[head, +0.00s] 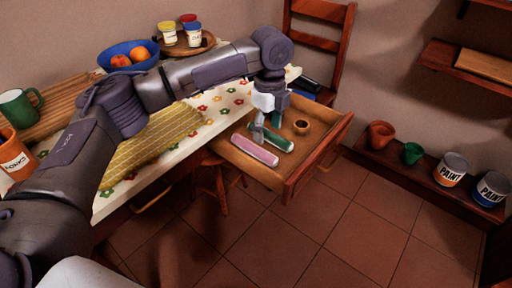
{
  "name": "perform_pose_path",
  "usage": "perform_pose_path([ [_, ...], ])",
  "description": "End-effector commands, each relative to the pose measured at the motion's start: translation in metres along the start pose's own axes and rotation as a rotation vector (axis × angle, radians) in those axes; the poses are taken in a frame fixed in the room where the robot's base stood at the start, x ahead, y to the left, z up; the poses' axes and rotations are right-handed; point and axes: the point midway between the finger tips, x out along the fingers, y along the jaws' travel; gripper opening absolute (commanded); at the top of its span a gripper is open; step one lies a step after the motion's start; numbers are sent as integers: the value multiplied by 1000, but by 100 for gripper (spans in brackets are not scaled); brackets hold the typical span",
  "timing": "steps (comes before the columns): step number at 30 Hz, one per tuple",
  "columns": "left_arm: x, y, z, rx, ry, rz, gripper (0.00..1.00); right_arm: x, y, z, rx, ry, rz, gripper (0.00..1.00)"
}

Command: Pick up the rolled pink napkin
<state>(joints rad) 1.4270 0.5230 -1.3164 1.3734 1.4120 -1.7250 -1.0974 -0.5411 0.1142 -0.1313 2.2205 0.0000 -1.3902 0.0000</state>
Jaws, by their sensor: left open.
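The rolled pink napkin (254,150) lies in the open wooden drawer (310,160), near its left side. A rolled green napkin (278,141) lies beside it on the right. My left gripper (263,128) points down into the drawer, close above the two rolls. It is open, and its fingers are near the far end of the pink roll. Whether a finger touches either roll cannot be told. My right gripper is not in view.
A small wooden ring or cup (301,127) is also in the drawer. The table (232,108) holds a blue fruit bowl (128,55), a green mug (19,107) and a yellow mat (140,150). A chair (318,45) stands behind the drawer.

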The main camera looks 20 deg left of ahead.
Motion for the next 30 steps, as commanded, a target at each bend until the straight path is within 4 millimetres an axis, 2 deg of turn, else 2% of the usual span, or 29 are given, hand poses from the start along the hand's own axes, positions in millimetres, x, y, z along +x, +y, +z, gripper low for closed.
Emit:
perform_pose_path([
  [1,14,0,0,-1,0,1,62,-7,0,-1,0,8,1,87],
  [6,43,0,0,-1,0,1,62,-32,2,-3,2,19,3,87],
  [13,58,-1,0,-1,0,-1,62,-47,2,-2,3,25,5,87],
  [16,72,-3,1,-1,-1,0,62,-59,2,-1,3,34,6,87],
  [22,99,-6,2,-1,0,-1,62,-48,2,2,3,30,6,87],
  [30,105,-6,1,0,0,-2,62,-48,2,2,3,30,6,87],
])
